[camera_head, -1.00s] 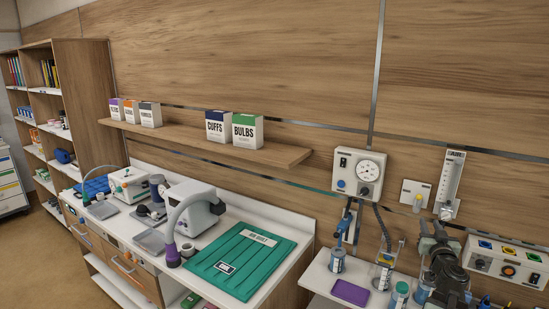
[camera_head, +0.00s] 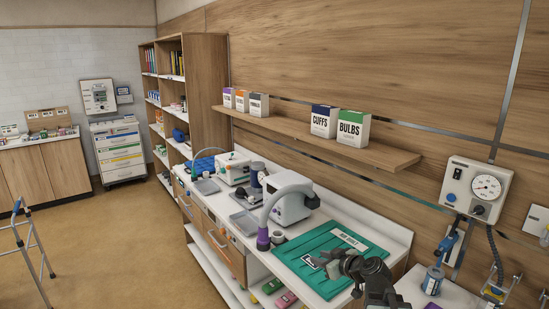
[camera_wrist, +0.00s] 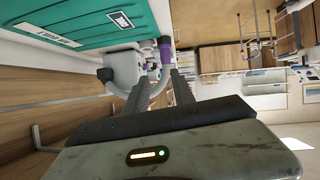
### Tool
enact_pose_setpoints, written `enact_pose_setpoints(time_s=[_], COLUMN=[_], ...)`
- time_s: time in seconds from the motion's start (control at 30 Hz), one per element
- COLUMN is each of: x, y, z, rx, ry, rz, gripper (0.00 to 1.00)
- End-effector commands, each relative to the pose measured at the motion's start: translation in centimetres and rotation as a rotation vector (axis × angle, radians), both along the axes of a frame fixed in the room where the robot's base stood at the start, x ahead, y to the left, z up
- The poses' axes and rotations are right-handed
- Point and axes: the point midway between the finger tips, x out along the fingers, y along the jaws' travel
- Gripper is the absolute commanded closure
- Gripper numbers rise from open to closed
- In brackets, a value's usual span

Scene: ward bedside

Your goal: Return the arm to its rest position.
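My arm (camera_head: 372,278) shows dark at the bottom of the head view, in front of the green mat's right part. It is raised and bent, and its full shape is cut off by the frame's lower edge. In the wrist view my gripper (camera_wrist: 161,73) has its two dark fingers apart with nothing between them. The green mat (camera_head: 305,249) lies on the white counter and also shows in the wrist view (camera_wrist: 75,25), turned over by the camera's tilt.
A grey machine with a curved hose (camera_head: 291,207) stands left of the mat. A shelf (camera_head: 375,153) with several boxes runs along the wall. A gauge unit (camera_head: 475,190) hangs at right. A walker (camera_head: 30,250) stands at far left. The floor (camera_head: 120,240) between is clear.

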Motion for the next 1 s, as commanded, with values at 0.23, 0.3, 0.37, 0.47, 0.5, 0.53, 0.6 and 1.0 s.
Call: enact_pose_setpoints(time_s=[0.23,0.3,0.37,0.47,0.5,0.53,0.6,1.0], x=[-10.2,-13.1,-15.3,-17.6,-18.1,-18.3,-18.3,-18.2], y=[7.8,4.4,2.0,-0.1,-0.2,-0.2,0.2,0.2], z=[-11.1,-12.7,-13.4,-13.6,-13.6,-13.6,-13.6,-13.6], rx=[-0.193,-0.242,-0.269,-0.267,-0.25,-0.237,-0.217,-0.21], ry=[0.63,0.811,0.932,1.055,1.082,1.096,1.104,1.102], rz=[0.034,-0.126,-0.27,-0.461,-0.506,-0.529,-0.56,-0.565], gripper=[0.7,0.7,0.7,0.7,0.7,0.7,0.7,0.7])
